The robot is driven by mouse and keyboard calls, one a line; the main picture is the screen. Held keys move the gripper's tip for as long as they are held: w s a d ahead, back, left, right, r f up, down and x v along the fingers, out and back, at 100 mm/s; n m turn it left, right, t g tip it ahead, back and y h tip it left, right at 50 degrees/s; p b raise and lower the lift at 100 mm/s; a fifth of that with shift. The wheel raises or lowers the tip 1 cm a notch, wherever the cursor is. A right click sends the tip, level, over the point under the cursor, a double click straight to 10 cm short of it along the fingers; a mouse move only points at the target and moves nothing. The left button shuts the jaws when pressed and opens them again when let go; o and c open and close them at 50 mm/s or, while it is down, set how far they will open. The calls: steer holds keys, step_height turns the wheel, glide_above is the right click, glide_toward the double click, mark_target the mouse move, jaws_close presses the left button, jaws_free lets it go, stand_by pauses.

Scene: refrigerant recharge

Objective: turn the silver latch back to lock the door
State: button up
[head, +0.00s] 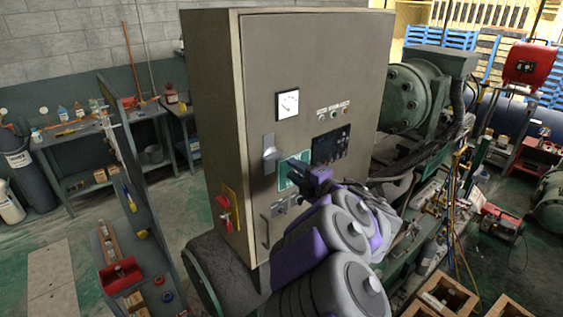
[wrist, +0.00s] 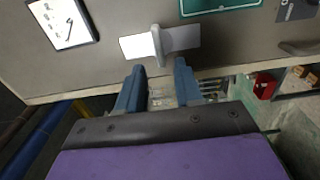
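The silver latch (head: 269,153) is on the front door (head: 325,80) of a tall beige cabinet, left of a green sign. In the wrist view the latch (wrist: 160,42) shows a bright plate with a knob standing out from its middle. The door looks flush with the cabinet; whether it is locked cannot be told. My gripper (head: 292,175) is right of and a little below the latch in the head view. In the wrist view my gripper (wrist: 158,80) has two blue fingers spread apart, with nothing between them. The latch lies just beyond the fingertips, apparently not touched.
The door carries a gauge (head: 287,104), a dark panel (head: 331,145) and a lower handle (head: 264,232). A green motor (head: 412,95) stands to the right. Open floor lies at the left.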

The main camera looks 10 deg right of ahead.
mark_target(276, 158)
steer(key=x, duration=0.6)
steer(key=shift+w+a+p, duration=0.2)
steer(key=shift+p, duration=0.2)
steer(key=shift+s+d, duration=0.1)
steer(key=shift+s, duration=0.05)
jaws_close()
steer(key=shift+r+m+p, duration=0.1)
steer(key=shift+m+p, duration=0.8)
steer(key=shift+p, duration=0.25)
steer(key=shift+f+m+p, duration=0.2)
steer(key=shift+m+p, duration=1.1)
steer(key=shift+p, duration=0.1)
steer(key=shift+s+m+p, duration=0.1)
steer(key=shift+m+p, duration=1.7)
steer(key=shift+p, duration=0.45)
steer(key=shift+m, duration=0.5)
